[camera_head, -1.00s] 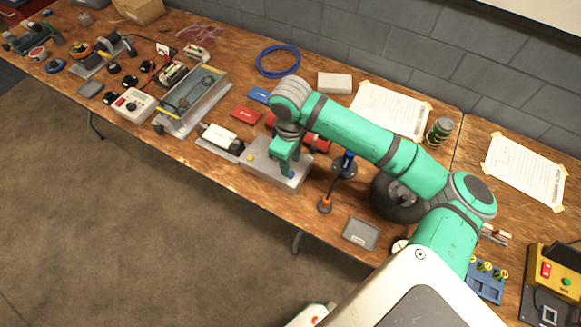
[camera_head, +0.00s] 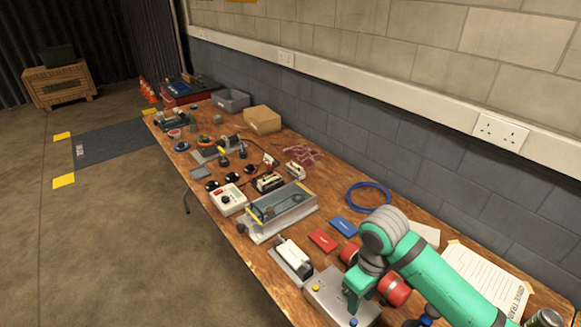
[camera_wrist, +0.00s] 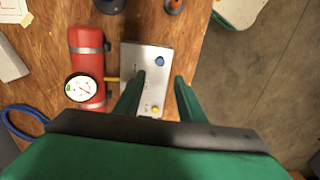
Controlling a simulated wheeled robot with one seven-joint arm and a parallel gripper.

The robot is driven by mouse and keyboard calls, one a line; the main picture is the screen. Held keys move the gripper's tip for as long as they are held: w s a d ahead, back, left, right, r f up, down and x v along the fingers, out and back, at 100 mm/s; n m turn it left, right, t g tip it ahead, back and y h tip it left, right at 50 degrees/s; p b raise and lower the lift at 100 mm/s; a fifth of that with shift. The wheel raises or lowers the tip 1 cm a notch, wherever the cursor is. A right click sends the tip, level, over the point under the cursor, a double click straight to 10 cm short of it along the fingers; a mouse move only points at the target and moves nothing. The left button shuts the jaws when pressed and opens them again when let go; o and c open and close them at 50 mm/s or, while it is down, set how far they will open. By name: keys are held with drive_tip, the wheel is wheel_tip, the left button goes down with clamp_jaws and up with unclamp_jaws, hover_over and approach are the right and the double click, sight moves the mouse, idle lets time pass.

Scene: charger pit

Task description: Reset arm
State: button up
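My green arm reaches over the long wooden workbench (camera_head: 262,265) from the lower right in the head view. My gripper (camera_head: 355,300) points down at a grey metal box with a yellow and a blue button (camera_head: 322,295). In the wrist view my gripper (camera_wrist: 160,77) is open. Its two green fingers stand apart with nothing held between them. I cannot tell the gap between fingertips and box. The fingers partly hide the box.
A red cylinder with a gauge (camera_wrist: 84,88) lies beside the box. A white device on a grey plate (camera_head: 292,256), a clear-walled tray (camera_head: 282,207), red card (camera_head: 323,240), blue card (camera_head: 343,226) and blue cable coil (camera_head: 368,193) are nearby. Floor (camera_head: 120,240) in front is clear.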

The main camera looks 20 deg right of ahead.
drive_tip(key=w+a+r+t+y, duration=0.1)
drive_tip(key=w+a+t+y, duration=0.2)
drive_tip(key=w+a, duration=0.55)
drive_tip(key=w+a+r+t+y, duration=0.1)
drive_tip(key=w+a+t+y, duration=0.15)
drive_tip(key=w+a, duration=0.6)
drive_tip(key=w+a+r+m+t+y, duration=0.1)
drive_tip(key=a+r+m+t, duration=0.3)
drive_tip(key=a, duration=0.6)
drive_tip(key=w+a+r+t+y, duration=0.1)
drive_tip(key=a+r+t+y, duration=0.1)
drive_tip(key=a+t, duration=0.5)
drive_tip(key=s+f+m+h, duration=0.3)
drive_tip(key=s+f+h, duration=0.1)
drive_tip(key=s+f, duration=0.5)
drive_tip(key=s+f+m+h, duration=0.4)
drive_tip(key=s+f, duration=0.3)
drive_tip(key=s, duration=0.5)
drive_tip(key=s+d+n, duration=0.3)
drive_tip(key=s, duration=0.7)
drive_tip(key=s+d+n+g, duration=0.1)
drive_tip(key=s+d+n, duration=0.2)
drive_tip(key=s, duration=0.7)
drive_tip(key=shift+s+d+r, duration=0.15)
drive_tip(key=shift+s, duration=0.05)
drive_tip(key=shift+h, duration=0.25)
